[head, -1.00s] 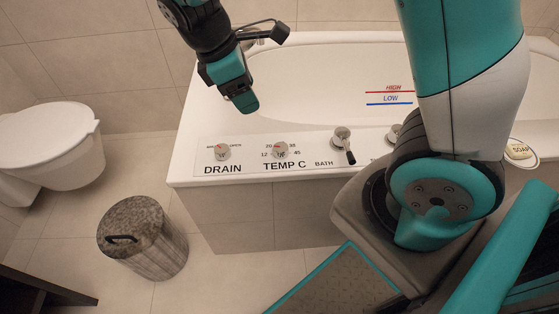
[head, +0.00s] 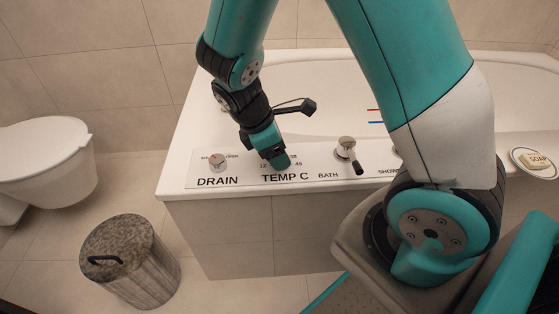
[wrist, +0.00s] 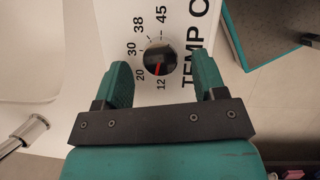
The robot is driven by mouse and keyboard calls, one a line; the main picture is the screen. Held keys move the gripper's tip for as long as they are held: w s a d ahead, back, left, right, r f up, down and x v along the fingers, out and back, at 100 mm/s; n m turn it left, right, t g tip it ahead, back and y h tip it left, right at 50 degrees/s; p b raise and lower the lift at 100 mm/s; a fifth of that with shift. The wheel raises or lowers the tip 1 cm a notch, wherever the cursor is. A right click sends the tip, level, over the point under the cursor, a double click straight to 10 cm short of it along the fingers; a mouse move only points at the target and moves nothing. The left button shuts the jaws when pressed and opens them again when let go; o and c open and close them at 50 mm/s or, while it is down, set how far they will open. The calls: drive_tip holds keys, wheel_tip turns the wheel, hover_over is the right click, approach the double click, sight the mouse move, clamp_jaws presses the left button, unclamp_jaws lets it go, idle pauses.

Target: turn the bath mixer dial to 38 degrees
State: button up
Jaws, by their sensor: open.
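The bath mixer dial is a round chrome knob with a red pointer line, and it shows in the wrist view (wrist: 160,57). Numbers 12, 20, 30, 38 and 45 are set around it, beside the label TEMP C (head: 285,177). The red line lies on the side near 12, far from 38. My gripper (wrist: 160,75) is open, with one teal finger on each side of the dial in the picture. I cannot tell whether the fingers touch it. In the head view my gripper (head: 279,162) is over the TEMP C scale and hides the dial.
The DRAIN knob (head: 217,162) is left of my gripper on the white bath rim. The BATH lever (head: 346,148) is to the right. A soap dish (head: 538,172) sits farther right. A bin (head: 130,262) and a toilet (head: 45,160) stand at the left.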

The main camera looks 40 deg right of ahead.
drive_tip(key=shift+x, duration=1)
drive_tip(key=shift+c, duration=0.2)
drive_tip(key=c, duration=0.8)
drive_tip(key=shift+c, duration=0.2)
